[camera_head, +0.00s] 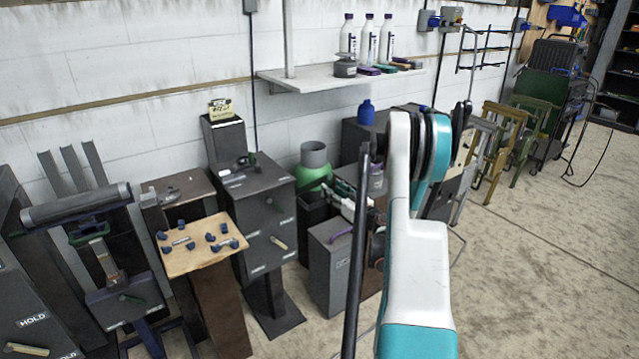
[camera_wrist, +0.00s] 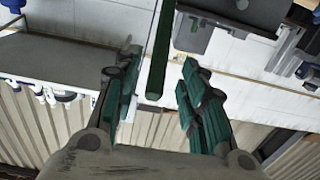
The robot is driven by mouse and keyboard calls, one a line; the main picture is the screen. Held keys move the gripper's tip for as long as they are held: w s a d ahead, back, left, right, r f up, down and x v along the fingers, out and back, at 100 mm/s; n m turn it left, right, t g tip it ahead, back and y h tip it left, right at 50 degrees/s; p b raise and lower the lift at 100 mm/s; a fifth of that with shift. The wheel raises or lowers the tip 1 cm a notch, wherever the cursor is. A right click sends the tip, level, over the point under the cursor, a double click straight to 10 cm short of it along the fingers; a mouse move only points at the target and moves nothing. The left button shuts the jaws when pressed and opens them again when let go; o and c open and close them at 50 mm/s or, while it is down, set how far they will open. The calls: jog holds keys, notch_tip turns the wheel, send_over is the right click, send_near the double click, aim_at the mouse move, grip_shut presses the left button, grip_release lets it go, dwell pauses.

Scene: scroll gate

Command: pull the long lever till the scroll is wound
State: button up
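A long dark bar (camera_head: 356,260), which looks like the long lever, stands steeply in the head view just left of my white and teal arm. In the wrist view, a dark green bar (camera_wrist: 161,55) runs down from the top edge, and its end shows between my fingers. My gripper (camera_wrist: 162,62) is open, with a gap on both sides of the bar; I cannot tell the depth between them. In the head view my gripper is mostly hidden by the arm. No scroll is clearly recognisable; a grey roller (camera_head: 78,205) lies on a stand at the far left.
A wooden board (camera_head: 205,262) with small blue parts is on a stand at left. Dark cabinets (camera_head: 262,205) and a green canister (camera_head: 312,180) stand along the wall. A shelf (camera_head: 300,84) holds bottles (camera_head: 368,40). Open floor (camera_head: 540,260) lies at right.

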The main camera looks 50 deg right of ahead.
aim_at(320, 180)
jog(key=b+x, duration=0.2)
jog(key=x, duration=0.6)
jog(key=shift+w, duration=0.1)
grip_shut()
